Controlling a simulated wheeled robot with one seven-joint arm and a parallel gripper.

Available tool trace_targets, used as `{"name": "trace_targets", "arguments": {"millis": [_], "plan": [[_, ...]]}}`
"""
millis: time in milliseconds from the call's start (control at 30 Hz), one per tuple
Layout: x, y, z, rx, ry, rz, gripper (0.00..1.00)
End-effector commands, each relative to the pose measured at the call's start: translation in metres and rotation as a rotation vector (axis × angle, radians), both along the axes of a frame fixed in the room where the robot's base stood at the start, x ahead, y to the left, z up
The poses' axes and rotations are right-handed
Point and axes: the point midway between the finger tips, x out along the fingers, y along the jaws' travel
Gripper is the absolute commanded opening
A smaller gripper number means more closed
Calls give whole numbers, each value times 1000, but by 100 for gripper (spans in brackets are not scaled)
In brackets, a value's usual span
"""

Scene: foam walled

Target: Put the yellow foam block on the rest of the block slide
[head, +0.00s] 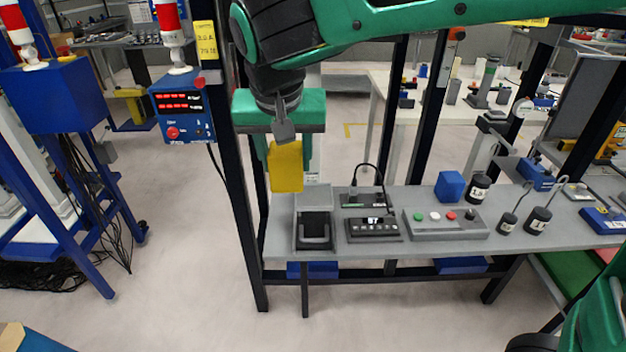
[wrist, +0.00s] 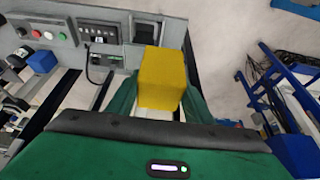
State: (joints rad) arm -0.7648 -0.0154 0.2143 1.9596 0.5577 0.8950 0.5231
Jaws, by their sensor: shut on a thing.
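The yellow foam block (head: 286,167) is held between the green fingers of my gripper (head: 287,160), up in the air. The wrist view also shows the yellow block (wrist: 161,80) between the fingers of my gripper (wrist: 158,98). The grey block slide (head: 314,198) stands at the left end of the grey bench, with a dark recess at its front. In the head view the block appears above and slightly left of the slide, apart from it. In the wrist view the slide (wrist: 173,32) is beyond the block, which partly hides it.
On the grey bench (head: 390,255), right of the slide, are a small display unit (head: 373,229), a button box (head: 445,224), a blue cube (head: 450,186) and dark weights (head: 479,188). A dark post (head: 236,200) stands left of the bench. Open floor lies further left.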

Motion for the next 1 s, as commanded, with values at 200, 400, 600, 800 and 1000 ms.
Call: {"name": "trace_targets", "arguments": {"millis": [200,400,600,800,1000], "plan": [[37,-27,-28,-3,3,-6,24],[65,-46,-48,-2,2,-4,24],[77,-54,-57,-1,1,0,24],[78,-55,-74,-3,3,-1,24],[78,-54,-97,-2,2,-1,24]]}}
